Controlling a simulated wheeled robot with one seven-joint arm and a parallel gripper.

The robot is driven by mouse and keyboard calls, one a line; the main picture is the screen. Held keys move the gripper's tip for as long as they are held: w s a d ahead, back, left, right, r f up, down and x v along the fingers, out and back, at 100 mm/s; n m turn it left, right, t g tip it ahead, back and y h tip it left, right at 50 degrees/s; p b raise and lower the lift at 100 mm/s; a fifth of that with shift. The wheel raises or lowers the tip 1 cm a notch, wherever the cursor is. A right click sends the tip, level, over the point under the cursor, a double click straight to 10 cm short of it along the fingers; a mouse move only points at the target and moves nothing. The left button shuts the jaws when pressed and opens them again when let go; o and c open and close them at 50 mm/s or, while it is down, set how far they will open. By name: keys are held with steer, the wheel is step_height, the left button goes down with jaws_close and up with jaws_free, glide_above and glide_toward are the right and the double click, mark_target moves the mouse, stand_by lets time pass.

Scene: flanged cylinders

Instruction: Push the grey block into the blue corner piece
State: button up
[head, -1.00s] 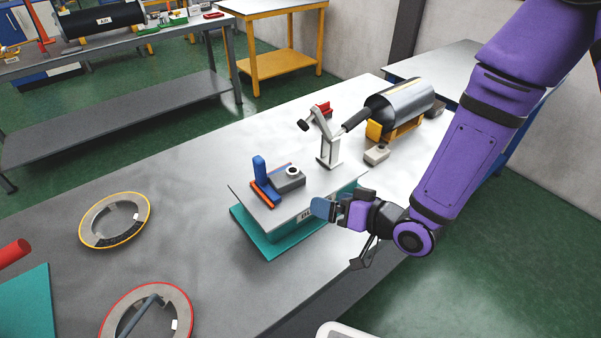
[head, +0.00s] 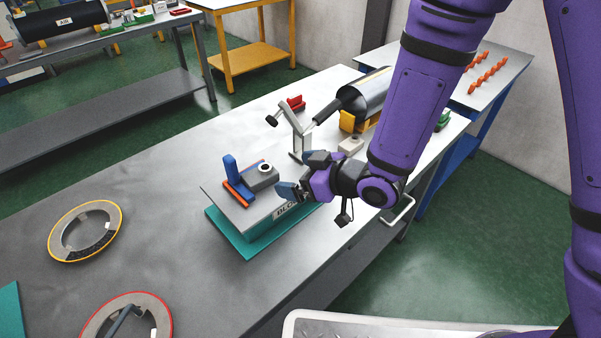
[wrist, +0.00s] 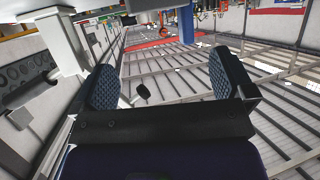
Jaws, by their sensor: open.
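The grey block (head: 260,178) has a round, dark-holed collar on top and sits on the grey fixture plate (head: 222,204). The blue corner piece (head: 231,171) stands just left of it, with an orange-red strip (head: 239,193) along its foot between them. I cannot tell whether block and corner piece touch. My gripper (head: 300,176) is open and empty, to the right of the block and apart from it, near the plate's right edge. In the wrist view my two textured blue fingertips (wrist: 165,85) are spread apart with nothing between them.
A pale clamp post (head: 301,148) with a dark handle stands behind my gripper, close to it. A metal cylinder on a yellow cradle (head: 347,121) is farther back. Two flanged rings (head: 87,207) (head: 165,305) lie on the left of the table. A teal base (head: 222,233) supports the plate.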

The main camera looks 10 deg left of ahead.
mark_target(267, 165)
steer(key=x, duration=1)
steer(key=shift+f, duration=0.15)
steer(key=c, duration=1)
steer(key=shift+w+d, duration=0.25)
steer(key=shift+w, duration=0.3)
steer(key=shift+c, duration=0.4)
steer(key=shift+w+d, duration=0.3)
steer(key=shift+w, duration=0.15)
steer(key=o, duration=1.1)
steer(key=shift+w, duration=0.15)
